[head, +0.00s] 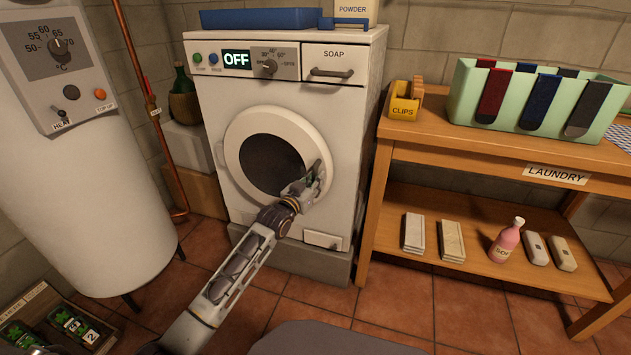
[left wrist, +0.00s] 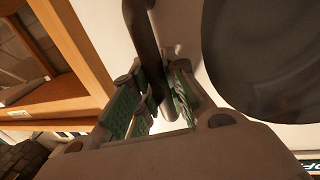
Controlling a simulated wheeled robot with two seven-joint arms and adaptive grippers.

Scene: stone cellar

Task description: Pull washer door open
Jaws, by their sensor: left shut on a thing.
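The washer (head: 290,140) stands against the back wall, its display reading OFF. Its round white door (head: 243,127) with dark glass (head: 268,162) sits in the front face; the door looks closed or nearly so. My left gripper (head: 312,178) is at the right side of the door rim, shut on the door handle. In the left wrist view the dark handle bar (left wrist: 146,50) runs down between the fingers (left wrist: 155,100), and the dark door glass (left wrist: 265,55) shows at right. The gripper hides most of the handle in the head view. My right gripper is not in view.
A wooden bench (head: 440,135) with a green bin (head: 460,92) and a clips box (head: 405,100) stands right of the washer. A white boiler (head: 75,190) stands at left. A crate (head: 50,325) lies on the floor at lower left.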

